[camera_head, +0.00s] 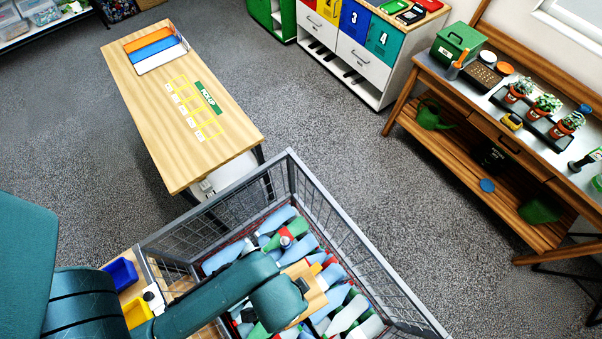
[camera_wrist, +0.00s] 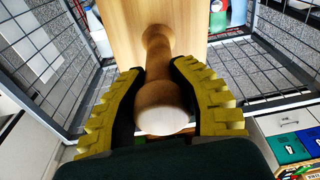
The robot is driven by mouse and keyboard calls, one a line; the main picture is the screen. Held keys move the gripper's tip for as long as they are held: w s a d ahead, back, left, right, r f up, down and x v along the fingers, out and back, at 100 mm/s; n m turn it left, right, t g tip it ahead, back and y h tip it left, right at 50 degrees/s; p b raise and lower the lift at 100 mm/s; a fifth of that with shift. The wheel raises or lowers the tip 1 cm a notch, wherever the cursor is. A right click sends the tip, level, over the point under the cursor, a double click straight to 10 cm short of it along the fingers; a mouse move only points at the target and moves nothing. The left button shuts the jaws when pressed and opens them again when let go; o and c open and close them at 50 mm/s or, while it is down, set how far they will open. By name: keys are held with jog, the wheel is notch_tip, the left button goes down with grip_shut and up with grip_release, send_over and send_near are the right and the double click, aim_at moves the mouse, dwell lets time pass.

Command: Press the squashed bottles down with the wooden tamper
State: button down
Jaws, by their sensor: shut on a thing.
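The squashed bottles (camera_head: 341,314), light blue, green, white and red, lie heaped in a grey wire-mesh cage (camera_head: 370,259). The wooden tamper's flat block (camera_head: 312,292) shows over the bottles in the head view, partly hidden by my arm. In the wrist view, my gripper (camera_wrist: 166,100) is shut around the tamper's turned wooden handle (camera_wrist: 160,92), with yellow ribbed fingers on both sides. The tamper's board (camera_wrist: 185,20) lies beyond the handle and hides most bottles there. I cannot tell whether the block touches the bottles.
The cage's mesh walls and rim stand close around my arm. A wooden table (camera_head: 180,120) stands behind the cage. A blue bin (camera_head: 121,273) and a yellow bin (camera_head: 137,312) are left of it. A plant workbench (camera_head: 500,130) stands at right, with open floor between.

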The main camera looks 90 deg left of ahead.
jog(key=s+r+n, duration=0.2)
jog(key=s, duration=0.2)
notch_tip(320, 180, down, 47)
jog(key=b, duration=1.9)
jog(key=shift+d+f+b, duration=0.2)
jog(key=shift+d+b, duration=0.2)
jog(key=shift+w, duration=0.1)
jog(key=shift+f+b, duration=4.5)
jog(key=shift+f, duration=1.3)
jog(key=shift+r, duration=0.15)
